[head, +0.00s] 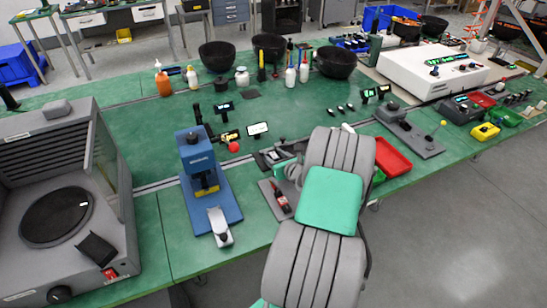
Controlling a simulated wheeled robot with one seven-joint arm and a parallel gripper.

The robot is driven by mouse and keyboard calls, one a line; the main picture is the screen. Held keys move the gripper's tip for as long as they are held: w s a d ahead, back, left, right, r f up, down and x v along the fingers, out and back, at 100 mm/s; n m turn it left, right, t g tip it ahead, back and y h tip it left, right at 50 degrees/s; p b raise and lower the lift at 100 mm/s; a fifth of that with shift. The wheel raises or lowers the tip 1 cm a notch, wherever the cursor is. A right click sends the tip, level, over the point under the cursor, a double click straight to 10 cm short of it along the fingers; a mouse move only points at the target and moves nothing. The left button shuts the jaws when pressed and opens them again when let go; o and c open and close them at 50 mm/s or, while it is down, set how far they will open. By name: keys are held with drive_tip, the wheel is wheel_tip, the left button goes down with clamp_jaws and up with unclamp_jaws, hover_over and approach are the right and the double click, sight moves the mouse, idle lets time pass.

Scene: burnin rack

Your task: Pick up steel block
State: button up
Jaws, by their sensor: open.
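I cannot pick out the steel block with certainty. A silver-grey block-like piece (219,226) lies at the front edge of the blue base of a bench press (198,160), and I cannot tell whether it is part of the press. A grey block-shaped piece (56,109) sits on top of the grey machine at the left. My grey and green arm reaches up from the bottom centre over the bench and hides part of it. My gripper's fingertips do not show.
The green bench (150,120) has clear room left of centre. Black bowls (268,47) and bottles stand along its back. A grey machine (60,205) fills the left end. A red tray (392,157) and a white instrument (430,72) are at the right.

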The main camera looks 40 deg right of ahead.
clamp_jaws()
idle(0.3)
idle(0.3)
